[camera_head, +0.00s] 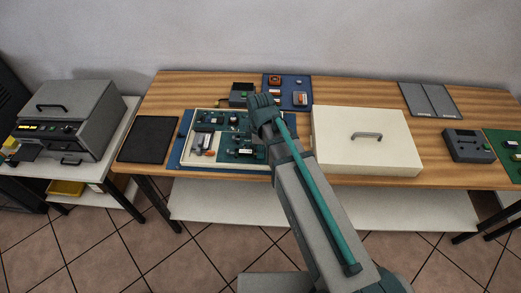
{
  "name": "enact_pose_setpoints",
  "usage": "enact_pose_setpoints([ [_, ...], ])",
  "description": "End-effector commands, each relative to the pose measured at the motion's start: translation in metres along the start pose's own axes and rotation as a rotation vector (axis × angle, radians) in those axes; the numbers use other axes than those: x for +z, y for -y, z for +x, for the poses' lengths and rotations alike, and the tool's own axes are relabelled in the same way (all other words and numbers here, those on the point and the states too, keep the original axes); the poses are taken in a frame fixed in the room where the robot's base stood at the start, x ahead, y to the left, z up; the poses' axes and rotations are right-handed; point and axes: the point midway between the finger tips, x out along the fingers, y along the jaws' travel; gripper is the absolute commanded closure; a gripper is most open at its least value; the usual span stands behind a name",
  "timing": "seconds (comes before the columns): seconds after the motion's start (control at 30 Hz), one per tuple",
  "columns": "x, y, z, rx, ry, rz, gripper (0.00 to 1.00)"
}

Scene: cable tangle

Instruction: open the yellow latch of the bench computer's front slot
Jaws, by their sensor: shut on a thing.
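The open white-rimmed case with green circuit boards (187,150), which looks like the bench computer, lies on a blue mat on the wooden bench. I cannot make out a yellow latch or front slot on it; its right part is behind my arm. My gripper (262,104) is at the end of my arm, over the case's back right part. Its fingers are hidden behind my wrist. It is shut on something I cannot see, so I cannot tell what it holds.
A large white lid-like box with a handle (350,155) stands right of my arm. A black mat (149,139) lies left of the case, and a blue mat with small parts (283,82) behind. A grey machine (85,110) stands far left. A grey device (467,145) sits right.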

Motion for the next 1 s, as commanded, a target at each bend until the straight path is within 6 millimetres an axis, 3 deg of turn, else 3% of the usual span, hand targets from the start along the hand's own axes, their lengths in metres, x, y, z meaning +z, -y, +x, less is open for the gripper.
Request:
enact_pose_setpoints([
  [0.63,0.017,0.0,0.0,-0.002,0.004,0.0,1.0],
  [0.67,0.017,0.0,0.0,-0.002,0.004,0.001,0.8],
  [0.8,0.017,0.0,0.0,-0.001,0.003,0.0,0.58],
  [1.0,0.016,0.0,0.0,-0.001,0.001,0.0,0.58],
])
